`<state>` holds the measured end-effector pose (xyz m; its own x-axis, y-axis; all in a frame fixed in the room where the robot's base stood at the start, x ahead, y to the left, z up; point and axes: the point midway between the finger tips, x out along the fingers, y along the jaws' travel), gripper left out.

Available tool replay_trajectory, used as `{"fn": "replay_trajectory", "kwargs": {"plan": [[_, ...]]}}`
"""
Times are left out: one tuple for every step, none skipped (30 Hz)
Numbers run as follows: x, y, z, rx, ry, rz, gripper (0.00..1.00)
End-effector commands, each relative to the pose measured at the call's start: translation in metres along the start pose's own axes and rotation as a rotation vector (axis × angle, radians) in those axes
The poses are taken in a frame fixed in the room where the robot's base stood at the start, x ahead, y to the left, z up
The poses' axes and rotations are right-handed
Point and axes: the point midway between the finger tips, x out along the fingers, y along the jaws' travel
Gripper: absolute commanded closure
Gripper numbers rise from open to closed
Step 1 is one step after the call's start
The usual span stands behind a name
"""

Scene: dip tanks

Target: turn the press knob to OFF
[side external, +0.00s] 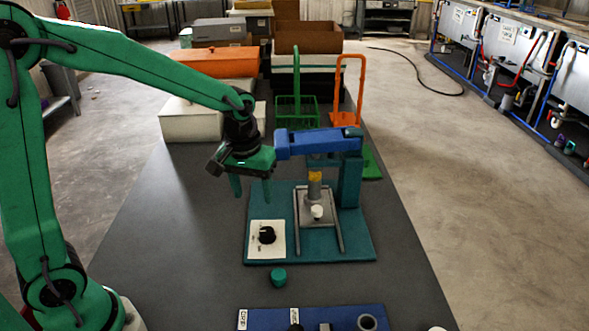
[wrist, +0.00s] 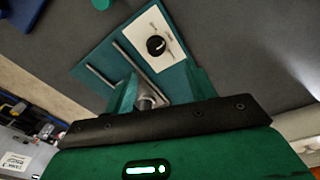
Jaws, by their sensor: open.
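The press knob (side external: 267,235) is a black round dial on a white plate (side external: 254,250), at the front left of the teal press base (side external: 350,247). The knob also shows in the wrist view (wrist: 156,45), above the fingers in the picture. The plate's labels are too small to read, so I cannot tell the knob's setting. The press (side external: 318,142) has a blue arm and a grey column over a grey plate with a white piece (side external: 317,212). My gripper (side external: 252,192) is open and empty, fingers down, above and behind the knob, not touching it.
A small teal cylinder (side external: 278,277) stands in front of the press base. A blue panel (side external: 275,318) lies at the near edge. Green (side external: 296,110) and orange (side external: 347,100) racks stand behind the press. The dark table left of the base is clear.

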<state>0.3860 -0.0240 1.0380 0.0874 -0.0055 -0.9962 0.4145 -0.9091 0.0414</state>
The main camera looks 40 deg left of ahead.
Motion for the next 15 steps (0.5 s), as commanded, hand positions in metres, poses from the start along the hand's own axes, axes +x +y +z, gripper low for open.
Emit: {"fn": "replay_trajectory", "kwargs": {"plan": [[0.011, 0.004, -0.004, -0.015, -0.019, -0.010, 0.45], [0.016, 0.005, -0.006, -0.026, -0.027, -0.015, 0.45], [0.023, 0.007, -0.008, -0.038, -0.036, -0.020, 0.45], [0.027, 0.009, -0.010, -0.047, -0.043, -0.024, 0.45], [0.032, 0.010, -0.011, -0.055, -0.050, -0.028, 0.45], [0.036, 0.012, -0.013, -0.064, -0.056, -0.032, 0.45], [0.040, 0.013, -0.014, -0.071, -0.061, -0.035, 0.45], [0.043, 0.013, -0.015, -0.077, -0.065, -0.038, 0.45], [0.046, 0.014, -0.016, -0.082, -0.069, -0.041, 0.45], [0.048, 0.015, -0.016, -0.086, -0.072, -0.042, 0.45], [0.049, 0.015, -0.017, -0.089, -0.073, -0.043, 0.45], [0.050, 0.016, -0.017, -0.092, -0.074, -0.044, 0.45], [0.051, 0.016, -0.018, -0.093, -0.075, -0.045, 0.45], [0.051, 0.016, -0.018, -0.094, -0.075, -0.045, 0.45], [0.051, 0.016, -0.018, -0.095, -0.076, -0.045, 0.45]]}}
